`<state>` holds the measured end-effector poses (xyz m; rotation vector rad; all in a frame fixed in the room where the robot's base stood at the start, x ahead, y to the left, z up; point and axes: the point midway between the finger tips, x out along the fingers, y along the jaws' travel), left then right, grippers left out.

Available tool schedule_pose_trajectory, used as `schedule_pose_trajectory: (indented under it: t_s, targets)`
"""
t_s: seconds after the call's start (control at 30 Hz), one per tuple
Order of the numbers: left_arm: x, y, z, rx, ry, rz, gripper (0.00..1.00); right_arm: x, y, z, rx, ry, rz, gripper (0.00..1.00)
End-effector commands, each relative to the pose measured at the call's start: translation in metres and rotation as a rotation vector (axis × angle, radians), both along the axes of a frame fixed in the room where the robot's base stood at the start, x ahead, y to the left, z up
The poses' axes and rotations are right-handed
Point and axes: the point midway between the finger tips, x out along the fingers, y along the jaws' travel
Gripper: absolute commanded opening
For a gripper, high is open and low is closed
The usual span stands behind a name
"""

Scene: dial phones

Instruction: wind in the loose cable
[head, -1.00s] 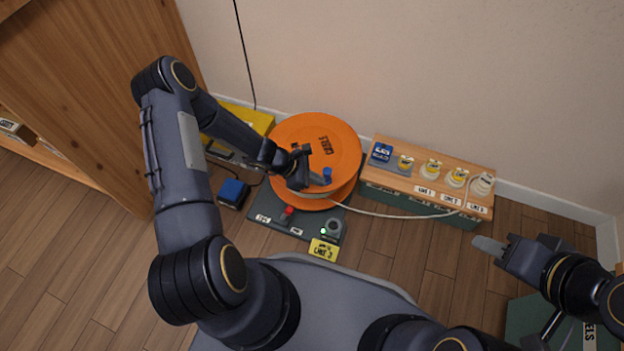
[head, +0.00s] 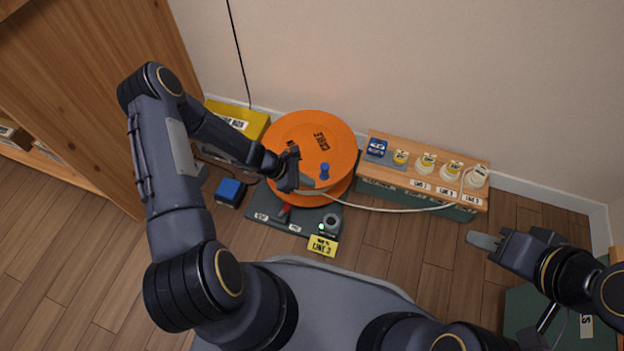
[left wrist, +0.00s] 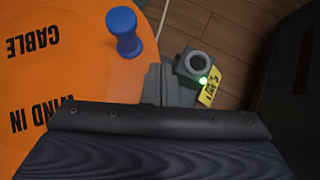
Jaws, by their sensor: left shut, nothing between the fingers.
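The orange cable reel (head: 337,142) has a blue crank knob (head: 324,171) standing on its top face. The left wrist view shows the knob (left wrist: 124,32) and the reel's face (left wrist: 60,80) with CABLE and WIND IN lettering. A pale loose cable (head: 395,210) runs from the reel rightward to the wooden bench. My left gripper (head: 303,182) is shut and empty over the reel's front left, left of the knob and apart from it. My right gripper (head: 482,241) hangs above the floor at the right; its opening is unclear.
A dark base (head: 262,217) in front of the reel carries a red lever (head: 284,210), a grey ring (head: 331,221) with a green light and a yellow tag (head: 322,246). A blue box (head: 230,191) and yellow box (head: 236,121) stand left.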

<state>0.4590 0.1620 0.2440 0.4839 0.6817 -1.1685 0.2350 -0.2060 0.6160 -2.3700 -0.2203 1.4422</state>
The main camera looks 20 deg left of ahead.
Motion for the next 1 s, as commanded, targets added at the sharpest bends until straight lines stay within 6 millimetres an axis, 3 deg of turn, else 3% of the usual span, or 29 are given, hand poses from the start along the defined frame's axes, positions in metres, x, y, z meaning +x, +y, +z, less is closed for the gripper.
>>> schedule_pose_trajectory:
  t_s: [0.2,0.5,0.87,1.0]
  targets:
    - [-0.028,0.023,0.039,0.001,0.001,0.002,0.0,0.0,0.0,0.025,0.0,0.0,0.0,0.36]
    - [-0.055,0.041,0.068,0.0,0.001,-0.001,0.0,0.0,0.0,0.04,0.0,0.0,0.0,0.36]
    - [-0.058,0.044,0.072,0.001,-0.003,-0.004,0.0,0.0,0.0,0.041,0.0,0.0,0.0,0.36]
    - [-0.052,0.049,0.096,0.034,-0.065,-0.064,0.0,0.0,0.0,0.041,0.0,0.0,0.0,0.36]
